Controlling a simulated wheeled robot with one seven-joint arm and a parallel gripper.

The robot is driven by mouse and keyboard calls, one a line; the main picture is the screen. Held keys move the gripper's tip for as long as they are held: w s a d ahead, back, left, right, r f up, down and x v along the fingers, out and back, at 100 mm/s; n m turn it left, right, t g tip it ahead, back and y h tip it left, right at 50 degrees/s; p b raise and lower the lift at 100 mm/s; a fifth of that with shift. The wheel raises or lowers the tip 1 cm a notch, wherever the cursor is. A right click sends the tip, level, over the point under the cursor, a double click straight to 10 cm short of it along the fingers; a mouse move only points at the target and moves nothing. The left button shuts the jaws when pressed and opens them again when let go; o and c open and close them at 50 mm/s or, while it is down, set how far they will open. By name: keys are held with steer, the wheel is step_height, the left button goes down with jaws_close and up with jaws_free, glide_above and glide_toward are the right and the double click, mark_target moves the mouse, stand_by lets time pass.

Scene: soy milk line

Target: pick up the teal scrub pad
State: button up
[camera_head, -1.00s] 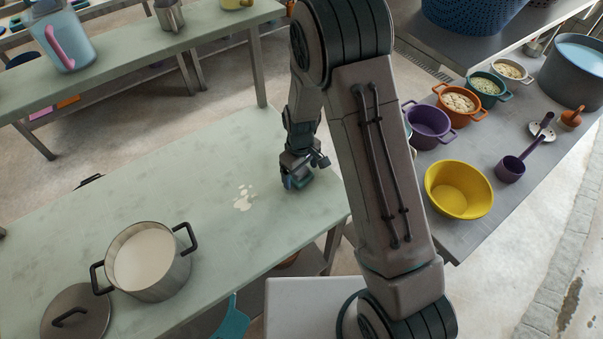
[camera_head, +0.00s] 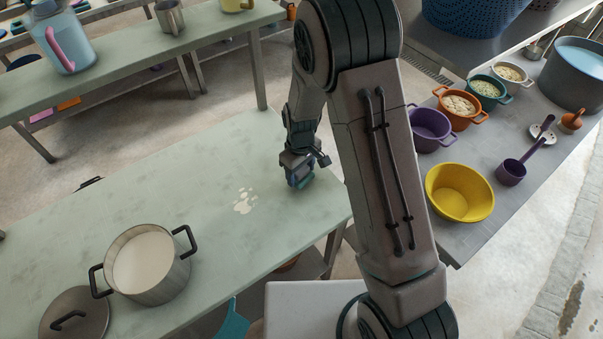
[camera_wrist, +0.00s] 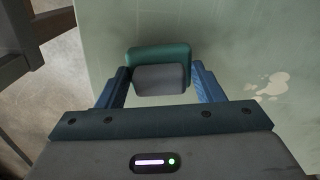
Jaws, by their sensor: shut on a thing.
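The teal scrub pad (camera_wrist: 158,54) shows between my fingers in the wrist view, with a grey block-like part (camera_wrist: 160,79) on its near side. My gripper (camera_wrist: 161,84) is shut on the pad, one blue finger at each side. In the head view my gripper (camera_head: 299,178) is over the right end of the pale green table (camera_head: 130,210), and a little teal of the pad shows at its fingertips. I cannot tell clearly how far the pad is above the table top.
A white spill (camera_head: 244,200) lies on the table left of my gripper. A pot of white liquid (camera_head: 165,282) and a lid (camera_head: 78,318) stand at the front left. A yellow bowl (camera_head: 460,192) sits on the right counter.

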step_height(320, 180, up, 2)
steer(key=shift+r+b, duration=0.25)
steer(key=shift+b, duration=0.1)
steer(key=s+d+r+b, duration=0.2)
steer(key=s+d+r, duration=0.5)
steer(key=s+d, duration=0.1)
steer(key=shift+d, duration=0.35)
steer(key=shift+o, duration=0.5)
steer(key=shift+w, duration=0.1)
